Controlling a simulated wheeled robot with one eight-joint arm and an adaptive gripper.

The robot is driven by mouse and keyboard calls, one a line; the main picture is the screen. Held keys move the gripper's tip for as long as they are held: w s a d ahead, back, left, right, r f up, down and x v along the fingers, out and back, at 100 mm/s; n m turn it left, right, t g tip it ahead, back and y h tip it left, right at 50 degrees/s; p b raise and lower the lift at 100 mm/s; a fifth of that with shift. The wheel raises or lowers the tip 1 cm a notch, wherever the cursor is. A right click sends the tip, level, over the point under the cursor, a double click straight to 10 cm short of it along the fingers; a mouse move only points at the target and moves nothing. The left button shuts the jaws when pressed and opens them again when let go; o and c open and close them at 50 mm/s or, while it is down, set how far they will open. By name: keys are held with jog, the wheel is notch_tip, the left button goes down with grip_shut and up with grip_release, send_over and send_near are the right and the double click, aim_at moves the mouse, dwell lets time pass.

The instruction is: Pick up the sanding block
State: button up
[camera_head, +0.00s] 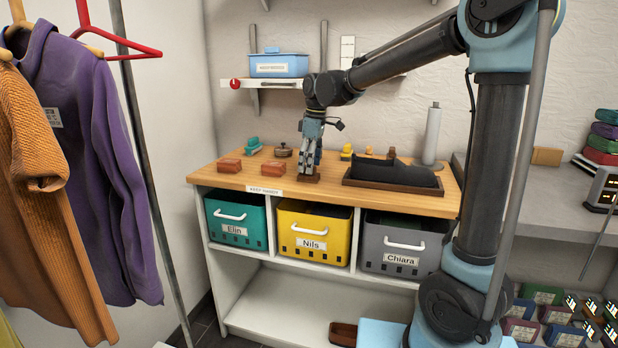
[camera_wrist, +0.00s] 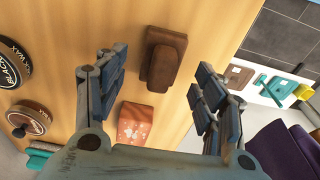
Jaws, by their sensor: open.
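A dark brown block with a narrower raised grip on top, which looks like the sanding block (camera_wrist: 165,60), lies on the wooden counter. In the head view its lower part (camera_head: 303,179) shows just under my gripper (camera_head: 311,165), which points down and hides the rest. In the wrist view my gripper (camera_wrist: 160,72) is open, one finger on each side of the picture, with the block between and beyond the fingertips. I see no contact. A reddish-brown block with pale flecks (camera_wrist: 135,123) lies close by; it also shows in the head view (camera_head: 273,168).
Another reddish block (camera_head: 229,166) lies further left. Wax tins (camera_wrist: 28,121) and a teal item (camera_head: 252,145) are behind. A dark tray (camera_head: 362,184) holding a black form stands close on the right. Labelled bins (camera_head: 313,230) sit below; clothes hang at the left.

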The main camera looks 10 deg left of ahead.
jog(key=shift+a+f, duration=0.15)
jog(key=shift+f, duration=1)
jog(key=c, duration=1.2)
jog(key=shift+c, duration=0.2)
notch_tip(320, 180, up, 10)
jog(key=shift+r, duration=0.1)
jog(key=shift+o, duration=1.4)
jog(key=shift+c, duration=0.4)
